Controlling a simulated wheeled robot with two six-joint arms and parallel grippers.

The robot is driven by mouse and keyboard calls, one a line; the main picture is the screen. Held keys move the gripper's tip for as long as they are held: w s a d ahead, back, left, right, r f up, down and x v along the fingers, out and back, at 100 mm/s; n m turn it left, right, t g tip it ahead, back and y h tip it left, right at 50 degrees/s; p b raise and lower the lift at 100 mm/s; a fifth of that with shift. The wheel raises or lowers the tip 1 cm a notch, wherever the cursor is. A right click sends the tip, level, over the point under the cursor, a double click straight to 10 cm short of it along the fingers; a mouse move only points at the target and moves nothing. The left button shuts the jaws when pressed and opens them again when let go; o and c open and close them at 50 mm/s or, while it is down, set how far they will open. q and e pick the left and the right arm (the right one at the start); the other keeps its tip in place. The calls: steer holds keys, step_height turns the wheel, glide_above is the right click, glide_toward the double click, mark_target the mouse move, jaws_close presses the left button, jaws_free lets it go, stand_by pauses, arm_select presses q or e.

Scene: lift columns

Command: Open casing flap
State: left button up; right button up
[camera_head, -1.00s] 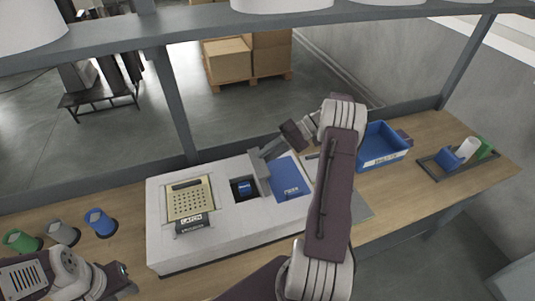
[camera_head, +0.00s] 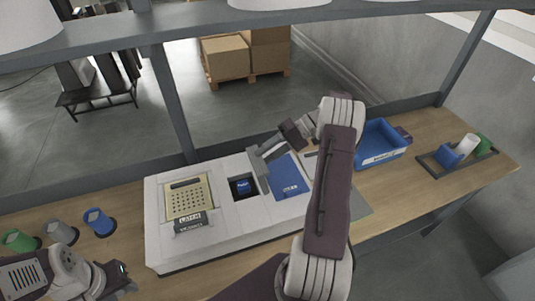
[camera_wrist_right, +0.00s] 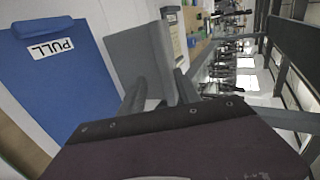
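The white casing (camera_head: 225,233) stands on the wooden bench. A grey flap (camera_head: 257,173) stands raised on it, between a dark square recess with a blue part (camera_head: 242,187) and a blue panel labelled PULL (camera_head: 284,172). The flap (camera_wrist_right: 138,52) and the blue panel (camera_wrist_right: 62,80) also show in the right wrist view. My right gripper (camera_head: 270,148) is at the flap's upper end; its fingers (camera_wrist_right: 160,93) are apart close to the flap, and contact is unclear. My left gripper (camera_head: 122,273) is at the lower left, its fingers mostly hidden.
A beige keypad panel (camera_head: 187,199) with a LATCH label is on the casing's left. Green, grey and blue cups (camera_head: 99,222) stand at the left. A blue bin (camera_head: 381,145) and a rack (camera_head: 432,165) with coloured parts are at the right. A post rises behind the casing.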

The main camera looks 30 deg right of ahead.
steer(key=shift+d, duration=0.1)
steer(key=b+v, duration=0.1)
steer(key=v, duration=0.8)
stand_by(0.3)
